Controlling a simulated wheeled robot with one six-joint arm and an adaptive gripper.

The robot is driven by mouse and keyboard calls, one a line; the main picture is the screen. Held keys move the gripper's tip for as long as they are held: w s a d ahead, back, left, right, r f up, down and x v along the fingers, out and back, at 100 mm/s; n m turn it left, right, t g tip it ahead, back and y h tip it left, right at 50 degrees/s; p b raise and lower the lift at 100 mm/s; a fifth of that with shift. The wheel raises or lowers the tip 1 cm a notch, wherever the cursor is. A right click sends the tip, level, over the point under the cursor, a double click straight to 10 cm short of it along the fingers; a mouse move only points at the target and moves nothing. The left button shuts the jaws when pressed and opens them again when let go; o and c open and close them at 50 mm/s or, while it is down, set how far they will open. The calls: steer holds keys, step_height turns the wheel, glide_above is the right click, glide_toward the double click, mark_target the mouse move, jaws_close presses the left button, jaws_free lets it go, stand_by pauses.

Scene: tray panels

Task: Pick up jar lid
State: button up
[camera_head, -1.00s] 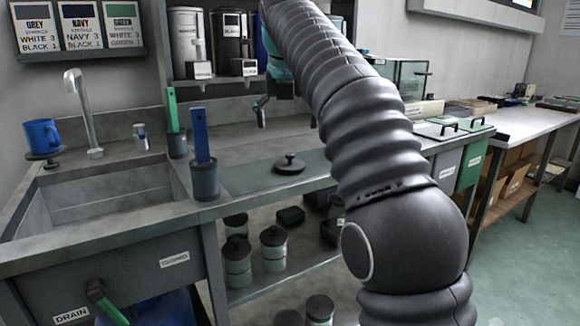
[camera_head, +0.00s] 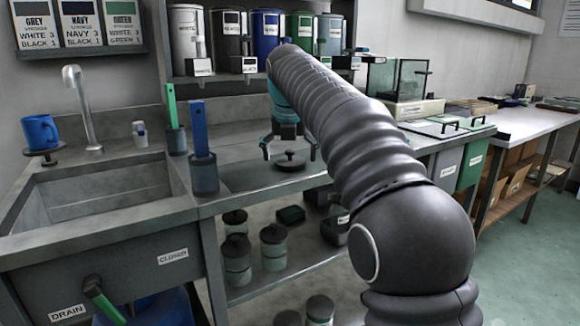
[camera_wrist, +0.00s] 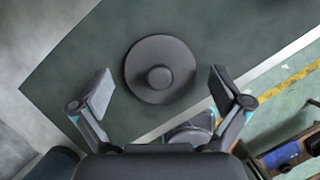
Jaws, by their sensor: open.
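The jar lid (camera_head: 289,161) is a dark round disc with a small knob on top. It lies flat on a dark green mat (camera_head: 238,178) on the counter. In the wrist view the lid (camera_wrist: 160,69) lies ahead of and between the two fingers, with the mat (camera_wrist: 75,75) around it. My gripper (camera_head: 289,152) is over the lid with its fingers spread to either side. In the wrist view my gripper (camera_wrist: 157,90) is open and empty, and no finger appears to touch the lid.
A blue-handled tool in a dark holder (camera_head: 203,172) stands left of the mat, beside the sink (camera_head: 95,200). A shelf with several canisters (camera_head: 265,35) is behind. Lidded jars (camera_head: 273,250) stand on the lower shelf. The mat around the lid is clear.

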steer(key=shift+f, duration=0.15)
steer(key=c, duration=0.9)
